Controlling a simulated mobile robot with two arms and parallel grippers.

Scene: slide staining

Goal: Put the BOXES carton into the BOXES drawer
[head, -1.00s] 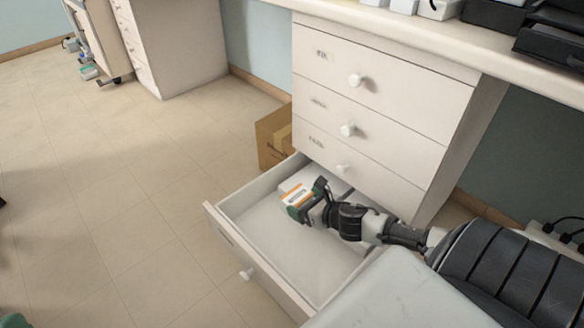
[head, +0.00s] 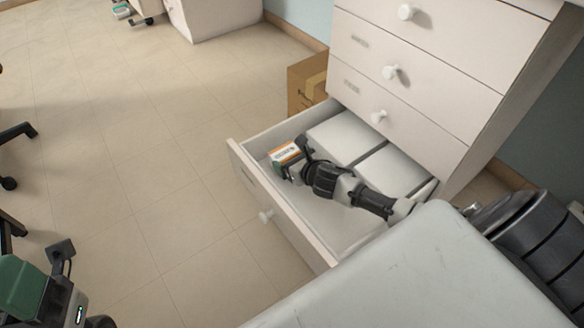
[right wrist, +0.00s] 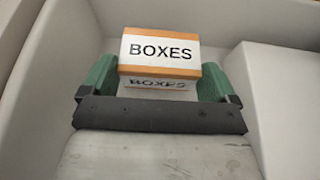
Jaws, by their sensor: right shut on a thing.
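The BOXES carton (head: 285,153) is white with orange edges. Its label reads clearly in the right wrist view (right wrist: 160,50). My right gripper (head: 290,165) is shut on the carton, with green fingers on both of its sides. The gripper and carton are inside the open bottom drawer (head: 241,162), near its front left corner. I cannot tell whether the carton touches the drawer floor. My left gripper (head: 62,255) is at the lower left, away from the drawer; its fingers are only partly seen.
Two white blocks (head: 345,137) lie at the back of the drawer. The closed drawers (head: 395,75) stand above it. A brown cardboard box (head: 305,85) sits on the floor beside the cabinet. Open floor (head: 150,150) lies to the left.

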